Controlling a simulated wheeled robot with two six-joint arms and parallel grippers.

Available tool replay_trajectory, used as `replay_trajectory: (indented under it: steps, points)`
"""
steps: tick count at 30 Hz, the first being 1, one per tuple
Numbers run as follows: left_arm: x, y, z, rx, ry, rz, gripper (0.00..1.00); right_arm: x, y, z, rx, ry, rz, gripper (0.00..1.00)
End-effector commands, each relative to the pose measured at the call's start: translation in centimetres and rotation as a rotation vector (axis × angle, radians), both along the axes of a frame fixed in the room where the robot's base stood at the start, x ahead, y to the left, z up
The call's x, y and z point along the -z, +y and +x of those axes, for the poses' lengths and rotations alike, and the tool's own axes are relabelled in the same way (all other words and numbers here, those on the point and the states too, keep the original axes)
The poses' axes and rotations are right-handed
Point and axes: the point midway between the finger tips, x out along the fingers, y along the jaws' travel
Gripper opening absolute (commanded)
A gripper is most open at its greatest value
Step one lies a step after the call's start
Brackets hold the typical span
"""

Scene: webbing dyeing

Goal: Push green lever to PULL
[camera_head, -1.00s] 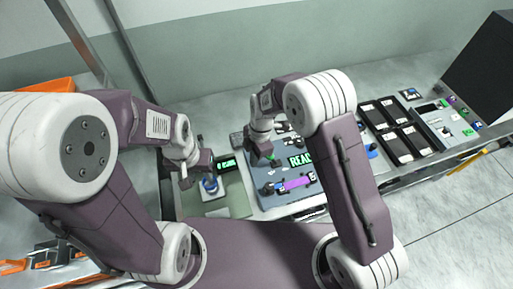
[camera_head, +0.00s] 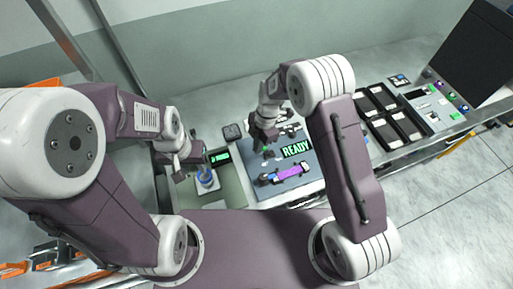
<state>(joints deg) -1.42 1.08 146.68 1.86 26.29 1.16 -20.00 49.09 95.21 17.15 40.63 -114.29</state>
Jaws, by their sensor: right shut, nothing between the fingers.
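The green lever (camera_head: 264,150) is a small green piece on the blue-grey panel (camera_head: 286,188), partly hidden by my right gripper. No PULL marking is readable.
A purple bar (camera_head: 292,171) lies on the panel. A small green-lit display (camera_head: 220,157) stands left of it. Black trays (camera_head: 392,122) and a control box (camera_head: 436,112) with coloured buttons are to the right. Orange items lie at the lower left.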

Motion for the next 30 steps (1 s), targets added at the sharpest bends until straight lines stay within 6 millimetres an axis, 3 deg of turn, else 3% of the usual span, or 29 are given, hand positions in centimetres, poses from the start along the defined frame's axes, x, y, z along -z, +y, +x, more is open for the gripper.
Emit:
replay_trajectory:
  steps: [11, 15, 30]
  points:
    - [4.7, 0.0, 0.0, 0.000, 0.000, 0.000, 0.36, -0.1, -2.5, 1.0, 0.007, 0.075, 0.217, 0.00]
    - [5.9, 0.0, 0.0, 0.000, 0.000, 0.000, 0.36, -0.6, -3.5, 1.3, 0.001, 0.073, 0.212, 0.00]
    - [8.1, 0.0, 0.0, 0.000, 0.000, 0.000, 0.36, -0.8, -6.9, 2.5, 0.000, 0.073, 0.208, 0.00]
